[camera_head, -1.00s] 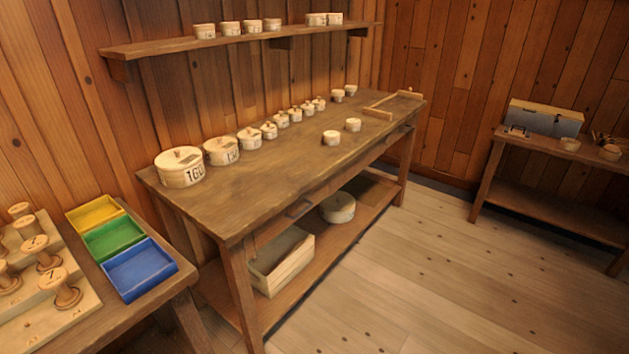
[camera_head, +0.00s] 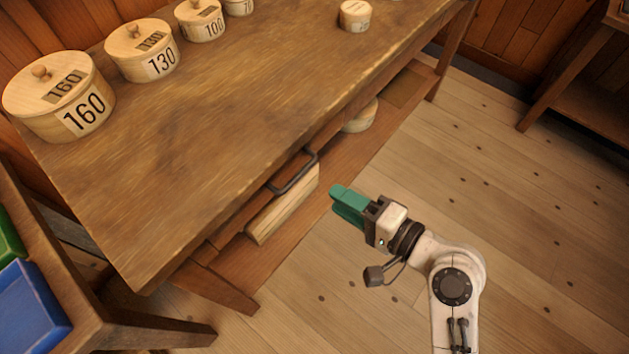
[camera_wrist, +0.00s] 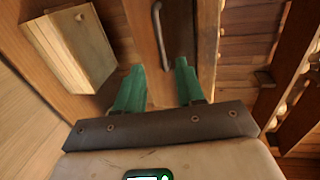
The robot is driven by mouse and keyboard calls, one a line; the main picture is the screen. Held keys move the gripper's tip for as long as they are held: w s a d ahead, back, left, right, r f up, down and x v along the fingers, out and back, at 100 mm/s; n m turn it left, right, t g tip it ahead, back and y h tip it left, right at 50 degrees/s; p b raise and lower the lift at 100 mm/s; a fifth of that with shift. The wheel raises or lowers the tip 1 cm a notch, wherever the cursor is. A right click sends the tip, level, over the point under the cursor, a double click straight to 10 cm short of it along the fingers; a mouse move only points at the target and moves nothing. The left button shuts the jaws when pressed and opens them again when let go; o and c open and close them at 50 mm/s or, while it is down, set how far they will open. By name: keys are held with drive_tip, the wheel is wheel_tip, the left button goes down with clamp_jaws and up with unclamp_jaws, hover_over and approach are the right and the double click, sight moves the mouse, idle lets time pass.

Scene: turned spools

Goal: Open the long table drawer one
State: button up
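The long table (camera_head: 230,90) fills the upper left of the head view. A drawer in its front edge carries a dark bar handle (camera_head: 293,174), and the drawer looks closed. The handle also shows in the wrist view (camera_wrist: 159,30), ahead of the fingers and a little left of the right finger. My gripper (camera_head: 341,205) is in front of the table, to the right of the handle and apart from it. In the wrist view its two green fingers (camera_wrist: 158,80) are spread with nothing between them.
A wooden crate (camera_head: 284,205) sits on the lower shelf below the handle; it also shows in the wrist view (camera_wrist: 72,45). Round lidded boxes, such as the 160 box (camera_head: 58,98), stand on the tabletop. The floor (camera_head: 500,200) to the right is clear.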

drive_tip(key=x, duration=1)
drive_tip(key=shift+d, duration=0.1)
drive_tip(key=shift+c, duration=0.2)
clamp_jaws()
